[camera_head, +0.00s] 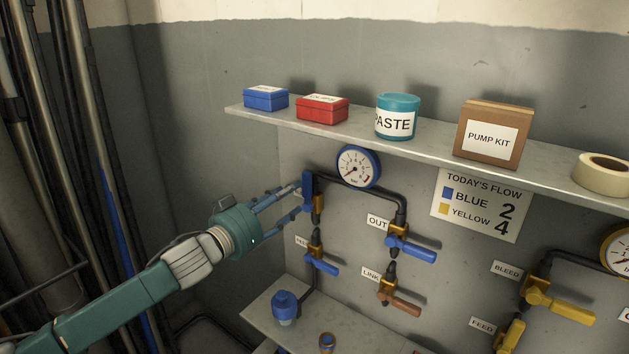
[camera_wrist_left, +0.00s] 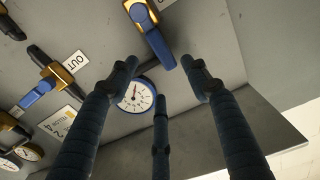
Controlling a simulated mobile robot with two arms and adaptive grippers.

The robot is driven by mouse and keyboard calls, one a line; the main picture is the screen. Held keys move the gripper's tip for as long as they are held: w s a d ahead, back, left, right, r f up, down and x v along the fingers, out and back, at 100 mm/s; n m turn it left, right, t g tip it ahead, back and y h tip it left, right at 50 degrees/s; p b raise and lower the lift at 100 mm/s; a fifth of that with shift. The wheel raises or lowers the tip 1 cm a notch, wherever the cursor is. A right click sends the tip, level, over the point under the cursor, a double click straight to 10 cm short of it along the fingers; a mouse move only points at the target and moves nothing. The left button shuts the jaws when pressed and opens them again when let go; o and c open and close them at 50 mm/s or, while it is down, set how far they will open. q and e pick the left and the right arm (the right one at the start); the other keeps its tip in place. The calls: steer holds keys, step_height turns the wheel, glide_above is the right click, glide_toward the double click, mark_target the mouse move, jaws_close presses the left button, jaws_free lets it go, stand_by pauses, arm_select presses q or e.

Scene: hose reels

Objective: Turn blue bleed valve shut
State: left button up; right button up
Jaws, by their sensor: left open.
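The blue bleed valve has a blue lever (camera_head: 308,187) and a brass body (camera_head: 319,207), at the upper left of the blue pipe loop. The lever looks roughly upright, along the pipe. Its label is not readable behind my gripper. My left gripper (camera_head: 297,198) is open at the lever's left side, with its fingertips close to it. In the left wrist view the blue lever (camera_wrist_left: 157,47) reaches down from the brass body (camera_wrist_left: 140,12) toward the gap between the open fingers (camera_wrist_left: 162,70). I cannot tell whether they touch. My right gripper is not in view.
The blue gauge (camera_head: 358,167) is just right of the lever. OUT's blue lever (camera_head: 412,248), another blue lever (camera_head: 322,263) and the orange LINK lever (camera_head: 400,303) are below. The shelf (camera_head: 424,158) overhangs with boxes. Yellow valves (camera_head: 560,304) stand right.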

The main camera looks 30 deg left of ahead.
mark_target(306, 184)
arm_select(q)
steer(key=w+p, duration=0.2)
steer(key=w, duration=0.6)
steer(key=shift+d, duration=0.15)
steer(key=shift+w+f+p, duration=0.15)
steer(key=shift+w+p, duration=0.2)
steer(key=shift+w, duration=0.45)
steer(key=shift+s, duration=0.1)
steer(key=shift+d, duration=0.1)
jaws_close()
